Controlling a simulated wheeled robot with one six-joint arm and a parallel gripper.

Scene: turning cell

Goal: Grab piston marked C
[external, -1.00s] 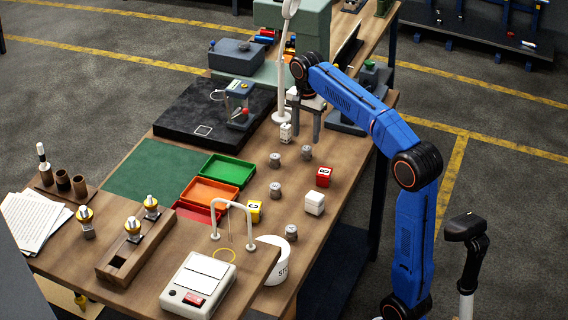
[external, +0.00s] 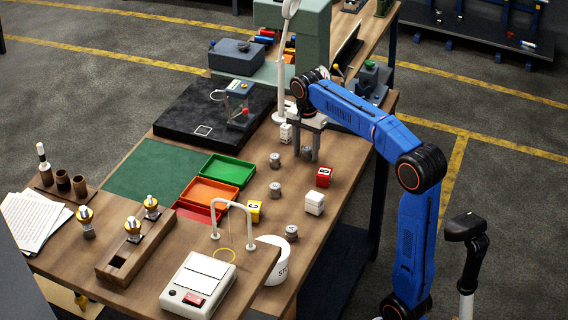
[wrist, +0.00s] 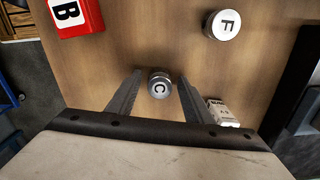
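The piston marked C (wrist: 159,86) is a small grey metal cylinder standing upright, its letter showing on top in the wrist view. In the external view this piston (external: 306,152) is partly hidden by my fingers. My gripper (external: 306,157) is lowered around it, with one finger on each side. In the wrist view my gripper (wrist: 160,76) is open, with a gap visible between the piston and the fingers. Another piston, marked F (wrist: 223,25), stands apart at the upper right of the wrist view.
A red block marked B (wrist: 75,14) is at the upper left of the wrist view. A small white box (wrist: 222,113) stands close beside the right finger. More pistons (external: 275,190), a white block (external: 314,203) and trays (external: 208,194) are on the wooden bench.

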